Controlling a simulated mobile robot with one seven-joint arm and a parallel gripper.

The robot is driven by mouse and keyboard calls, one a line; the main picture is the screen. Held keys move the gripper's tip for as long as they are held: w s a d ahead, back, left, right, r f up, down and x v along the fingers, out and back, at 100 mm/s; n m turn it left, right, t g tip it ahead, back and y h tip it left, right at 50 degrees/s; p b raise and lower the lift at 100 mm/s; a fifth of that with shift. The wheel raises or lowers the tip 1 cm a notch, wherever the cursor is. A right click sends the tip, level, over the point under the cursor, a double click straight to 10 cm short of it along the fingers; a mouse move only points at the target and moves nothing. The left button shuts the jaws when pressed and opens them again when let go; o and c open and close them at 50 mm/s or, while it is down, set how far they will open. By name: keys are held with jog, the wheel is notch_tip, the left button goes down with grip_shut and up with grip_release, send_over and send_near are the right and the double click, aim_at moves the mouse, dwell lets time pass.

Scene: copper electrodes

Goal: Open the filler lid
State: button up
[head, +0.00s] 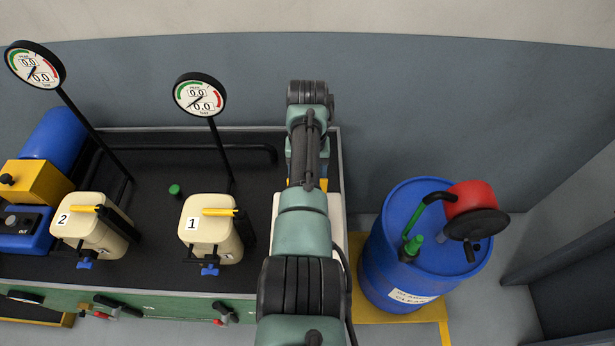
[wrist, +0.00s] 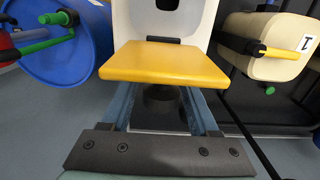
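The yellow lid (wrist: 165,62) is a flat plate in the middle of the wrist view, with a black hinge-like piece at its far edge. It sits against a white tank (wrist: 125,22). A dark round part shows below the lid's near edge; I cannot tell if it is the filler opening. My gripper (wrist: 163,92) has its two fingers spread apart, one on each side of that part. The fingertips are hidden by the lid, and contact cannot be told.
A blue drum (head: 385,265) with a red hand-pump reel (head: 470,200) stands at the right. Cream canister 1 (head: 210,240) is close on the left, with canister 2 (head: 90,238) beyond it. Gauges on thin poles rise behind. A small green cap (head: 175,190) lies on the black bench.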

jog(key=shift+r, duration=0.15)
notch_tip(320, 180, up, 13)
jog(key=shift+w+f+b, duration=0.1)
jog(key=shift+w+b, duration=0.05)
jog(key=shift+b, duration=0.15)
dwell(0.3)
dwell(0.4)
